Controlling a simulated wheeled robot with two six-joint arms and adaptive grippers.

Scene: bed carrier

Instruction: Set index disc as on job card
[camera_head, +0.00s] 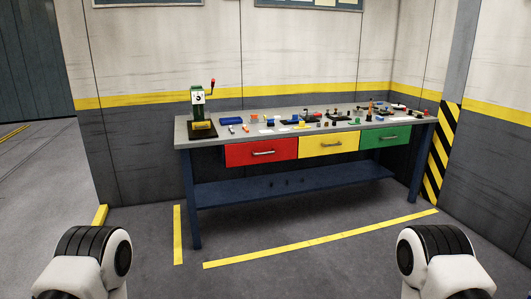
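A workbench (215,142) with a grey top stands against the wall ahead. A green machine (199,105) with a white face, a dark base and a red-knobbed lever (212,88) stands at its left end. I cannot tell whether the white face is the index disc. Small white cards (266,131) lie on the top, but no writing can be read, so I cannot tell which is the job card. Both of my grippers are out of view; only white and black parts of my arms show at the bottom corners, well short of the bench.
Several small parts and a blue bin (231,121) lie along the bench top. Red (240,154), yellow (318,146) and green (376,138) drawers are shut below. Yellow floor lines (320,239) lie before the bench; the floor there is clear. A striped pillar (441,150) stands right.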

